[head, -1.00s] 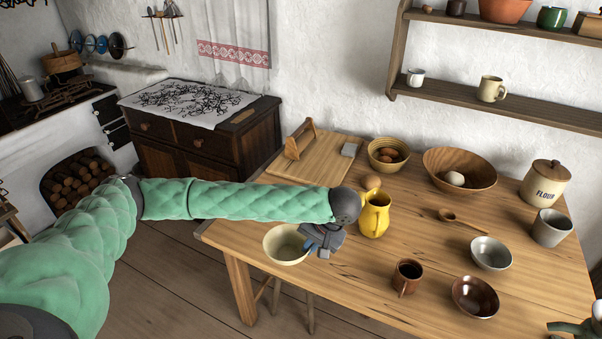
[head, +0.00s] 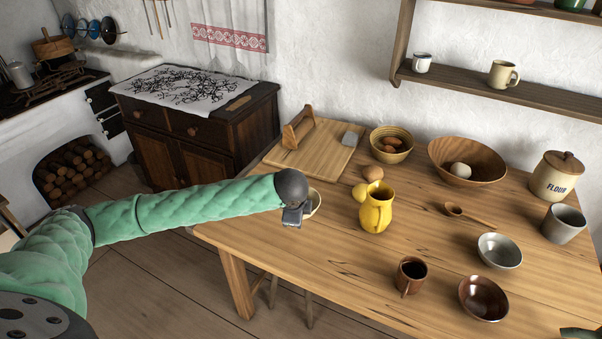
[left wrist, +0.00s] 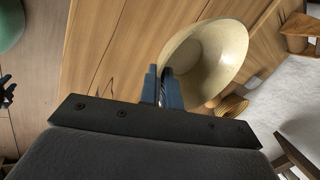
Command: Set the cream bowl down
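The cream bowl (head: 314,204) is mostly hidden behind my left gripper (head: 293,216) in the head view, over the left end of the wooden table (head: 335,262). In the left wrist view the bowl (left wrist: 225,50) shows its pale inside. The blue fingers of the left gripper (left wrist: 163,85) are shut on its near rim. I cannot tell whether the bowl's base touches the table.
A yellow jug (head: 376,212) stands just right of the bowl. A cutting board (head: 318,155) lies behind. A brown mug (head: 411,275), a grey bowl (head: 499,251) and a brown bowl (head: 484,298) stand further right. The table's front-left area is clear.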

